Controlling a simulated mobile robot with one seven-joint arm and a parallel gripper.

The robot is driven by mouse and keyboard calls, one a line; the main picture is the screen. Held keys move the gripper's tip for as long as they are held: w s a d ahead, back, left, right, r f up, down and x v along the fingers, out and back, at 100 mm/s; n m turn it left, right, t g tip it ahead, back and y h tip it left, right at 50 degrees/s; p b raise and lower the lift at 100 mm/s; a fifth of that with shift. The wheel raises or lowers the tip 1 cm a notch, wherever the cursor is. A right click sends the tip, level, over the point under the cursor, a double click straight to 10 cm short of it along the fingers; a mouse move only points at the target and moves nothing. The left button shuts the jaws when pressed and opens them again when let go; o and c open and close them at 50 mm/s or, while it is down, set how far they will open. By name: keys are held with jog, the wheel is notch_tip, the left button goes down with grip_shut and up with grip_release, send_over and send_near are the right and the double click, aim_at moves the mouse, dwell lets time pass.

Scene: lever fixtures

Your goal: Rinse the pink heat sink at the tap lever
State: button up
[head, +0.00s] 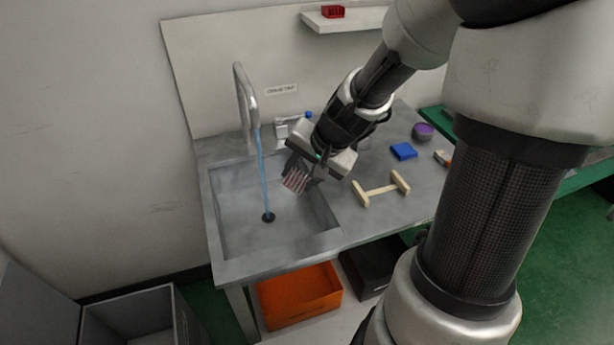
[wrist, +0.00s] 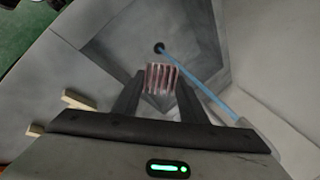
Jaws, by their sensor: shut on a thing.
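The pink heat sink (head: 295,180) with its fins is held in my gripper (head: 308,172), over the right part of the sink basin (head: 235,195). In the wrist view the heat sink (wrist: 162,78) sits between the two dark fingers of my gripper (wrist: 160,92). The tap (head: 246,105) stands at the back left of the basin. A blue stream of water (head: 262,170) runs from its spout to the drain (head: 268,217). The heat sink is to the right of the stream, apart from it. The tap lever (head: 293,128) seems to be near the blue-topped fitting, partly hidden by my gripper.
A wooden rack (head: 380,190), a blue block (head: 403,151) and a purple-topped round container (head: 422,132) are on the counter at right. A shelf (head: 345,20) holds a red tray (head: 333,11). An orange crate (head: 300,295) and a dark bin (head: 366,272) are below. The basin's left side is clear except for the stream.

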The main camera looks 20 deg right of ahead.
jog(key=w+a+f, duration=0.2)
jog(key=w+a, duration=0.2)
jog(key=w, duration=0.5)
jog(key=shift+w+a, duration=0.25)
jog(key=shift+a, duration=0.1)
jog(key=shift+d, duration=0.15)
dwell(0.5)
jog(key=shift+w+d, duration=0.25)
jog(key=shift+d, duration=0.15)
jog(key=shift+a, duration=0.1)
jog(key=shift+s+a, duration=0.3)
jog(key=shift+a, duration=0.15)
jog(key=shift+w+d, duration=0.1)
jog(key=shift+d, duration=0.05)
jog(key=shift+w+d, duration=0.2)
jog(key=shift+d, duration=0.2)
jog(key=shift+a, duration=0.1)
